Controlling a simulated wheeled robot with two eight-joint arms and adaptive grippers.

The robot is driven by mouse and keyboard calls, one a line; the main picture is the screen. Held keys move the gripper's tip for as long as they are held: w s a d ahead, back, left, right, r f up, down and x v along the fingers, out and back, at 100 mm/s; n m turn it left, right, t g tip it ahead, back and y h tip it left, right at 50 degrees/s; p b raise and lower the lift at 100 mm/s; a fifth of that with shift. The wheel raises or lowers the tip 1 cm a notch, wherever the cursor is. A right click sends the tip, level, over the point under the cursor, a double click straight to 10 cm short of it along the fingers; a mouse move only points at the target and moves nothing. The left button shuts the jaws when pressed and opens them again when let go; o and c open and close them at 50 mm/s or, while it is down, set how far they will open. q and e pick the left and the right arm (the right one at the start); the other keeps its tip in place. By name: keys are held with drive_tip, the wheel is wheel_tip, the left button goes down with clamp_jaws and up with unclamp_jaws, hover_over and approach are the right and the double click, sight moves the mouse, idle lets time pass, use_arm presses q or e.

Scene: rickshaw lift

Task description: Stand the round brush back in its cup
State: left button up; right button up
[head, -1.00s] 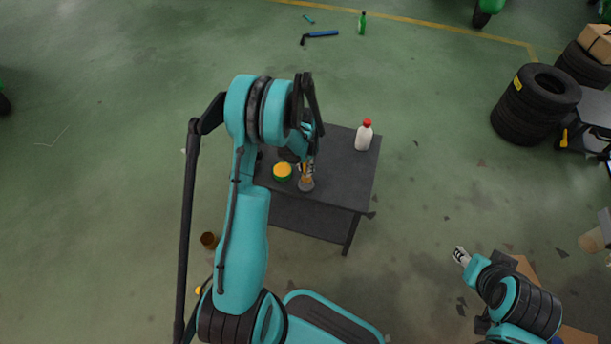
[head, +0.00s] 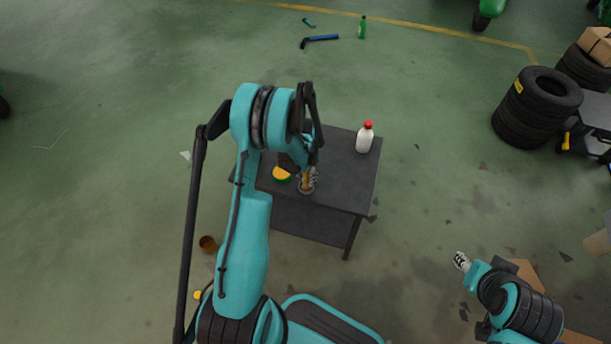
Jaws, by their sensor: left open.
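A small grey cup (head: 306,188) stands near the front edge of the dark table. A small tan, brush-like thing (head: 305,178) shows upright at the cup's mouth, partly hidden by my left gripper. I take it for the round brush; its lower end is out of sight. My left gripper (head: 312,174) is open and low over the cup, right beside the brush. Whether its fingers touch the brush I cannot tell. My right gripper (head: 461,261) is out over the floor at the lower right, far from the table; its fingers are too small to read.
The dark table (head: 345,190) also holds a yellow-and-green round tin (head: 282,174) left of the cup and a white bottle with a red cap (head: 364,138) at the back right. A brown pot (head: 208,243) lies on the floor. Stacked tyres (head: 537,105) stand at right.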

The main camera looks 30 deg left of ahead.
use_arm(q)
drive_tip(key=shift+r, duration=0.1)
drive_tip(key=r+p, duration=0.2)
drive_tip(key=r, duration=0.3)
drive_tip(key=r+p, duration=0.2)
drive_tip(key=r, duration=0.4)
drive_tip(key=shift+s+r+p, duration=0.2)
drive_tip(key=shift+r+p, duration=0.1)
drive_tip(key=shift+r, duration=0.35)
drive_tip(key=s+d+r+t, duration=0.1)
drive_tip(key=s+d+r, duration=0.15)
drive_tip(key=r, duration=0.25)
drive_tip(key=s+d+r+n+t, duration=0.1)
drive_tip(key=s+d+r, duration=0.15)
drive_tip(key=r, duration=0.35)
drive_tip(key=s+d+r+t, duration=0.1)
drive_tip(key=s+d+r, duration=0.1)
drive_tip(key=d+r, duration=0.25)
drive_tip(key=s+d+r+t, duration=0.2)
drive_tip(key=s+d, duration=0.1)
drive_tip(key=s, duration=0.2)
drive_tip(key=s+d+r+n+t, duration=0.1)
drive_tip(key=s+d+r, duration=0.1)
drive_tip(key=s, duration=0.4)
drive_tip(key=shift+d+r+t, duration=0.35)
drive_tip(key=shift+d+t, duration=0.05)
drive_tip(key=shift+d, duration=0.1)
drive_tip(key=shift+s, duration=0.1)
